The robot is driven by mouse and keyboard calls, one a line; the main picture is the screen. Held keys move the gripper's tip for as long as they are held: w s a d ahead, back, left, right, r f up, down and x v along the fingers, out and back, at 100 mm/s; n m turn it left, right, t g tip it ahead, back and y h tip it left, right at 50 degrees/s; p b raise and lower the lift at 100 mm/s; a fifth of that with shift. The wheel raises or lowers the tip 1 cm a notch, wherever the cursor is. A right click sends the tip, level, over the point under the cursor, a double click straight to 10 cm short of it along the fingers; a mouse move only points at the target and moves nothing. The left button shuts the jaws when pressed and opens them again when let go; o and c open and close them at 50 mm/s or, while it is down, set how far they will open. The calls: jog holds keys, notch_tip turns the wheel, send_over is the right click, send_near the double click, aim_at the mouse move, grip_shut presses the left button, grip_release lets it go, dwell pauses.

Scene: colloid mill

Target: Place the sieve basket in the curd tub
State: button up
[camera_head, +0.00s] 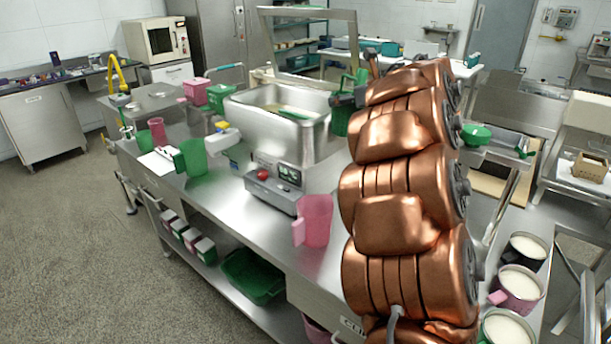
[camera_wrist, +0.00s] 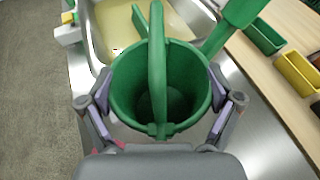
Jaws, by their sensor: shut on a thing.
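My gripper (camera_wrist: 160,103) is shut on the green sieve basket (camera_wrist: 150,72), with one finger on each side of its wall. The basket is upright, and its hoop handle rises across the middle. In the head view the basket (camera_head: 340,121) shows at the right end of the curd tub, partly hidden by my arm. The curd tub (camera_head: 262,132) is a steel basin with pale yellow liquid in it. In the wrist view the tub (camera_wrist: 195,17) lies just beyond the basket, which covers part of its near edge. I cannot tell the basket's height over the tub.
A control box with a red button (camera_head: 270,182) and a pink jug (camera_head: 314,220) stand in front of the tub. A green jug (camera_head: 192,157) is at its left. In the wrist view, green (camera_wrist: 262,37) and yellow (camera_wrist: 298,74) bins lie to the right.

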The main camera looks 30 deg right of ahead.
notch_tip(320, 180, down, 27)
jog(key=shift+a+f+b, duration=0.15)
jog(key=shift+b, duration=0.4)
jog(key=shift+f+b, duration=0.15)
jog(key=shift+b, duration=0.15)
jog(key=o, duration=0.9)
jog(key=shift+c, duration=0.2)
jog(key=shift+r+p, duration=0.25)
jog(key=shift+p, duration=0.05)
jog(key=b+v, duration=0.2)
jog(key=v, duration=1)
jog(key=shift+w+r, duration=0.1)
jog(key=shift+w, duration=0.05)
